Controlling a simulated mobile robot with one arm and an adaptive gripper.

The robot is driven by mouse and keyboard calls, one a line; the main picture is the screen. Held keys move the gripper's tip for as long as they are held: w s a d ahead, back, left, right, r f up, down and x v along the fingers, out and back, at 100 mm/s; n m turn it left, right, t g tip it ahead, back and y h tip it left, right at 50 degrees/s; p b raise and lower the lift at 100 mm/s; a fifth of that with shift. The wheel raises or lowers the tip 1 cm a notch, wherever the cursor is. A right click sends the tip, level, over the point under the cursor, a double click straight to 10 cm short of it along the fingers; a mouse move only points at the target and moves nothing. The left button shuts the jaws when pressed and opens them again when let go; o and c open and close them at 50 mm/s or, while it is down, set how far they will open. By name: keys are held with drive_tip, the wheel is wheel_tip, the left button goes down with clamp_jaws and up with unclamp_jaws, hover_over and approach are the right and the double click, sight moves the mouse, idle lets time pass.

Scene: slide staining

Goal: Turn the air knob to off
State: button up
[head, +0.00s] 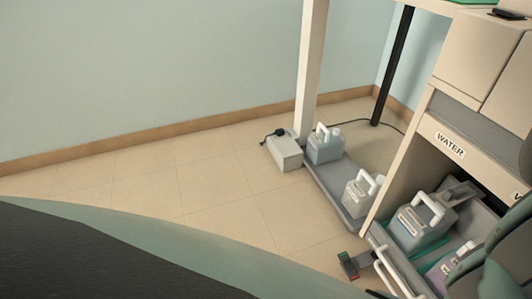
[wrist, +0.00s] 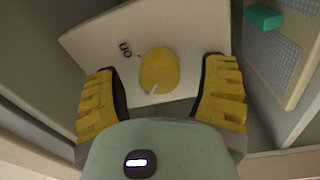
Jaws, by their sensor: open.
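The knob (wrist: 158,68) is a round yellow dial on a white plate (wrist: 186,30) in the wrist view. A pale pointer line shows at its lower edge. A label that appears to read "On", upside down, is at its upper left, with a small dark mark beside it. My gripper (wrist: 160,82) is open, with one ribbed yellow finger on each side of the knob. Gaps show between the fingers and the knob in the picture; their depth relative to it is hard to tell. Neither the knob nor the gripper can be made out in the head view.
In the wrist view, a grey perforated panel (wrist: 285,50) with a green block (wrist: 263,17) lies at the right. In the head view, several handled containers, one a pale jug (head: 325,146), stand low by the bench (head: 480,55). The tiled floor (head: 150,185) at left is clear.

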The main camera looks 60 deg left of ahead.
drive_tip(key=v, duration=1.2)
idle(0.3)
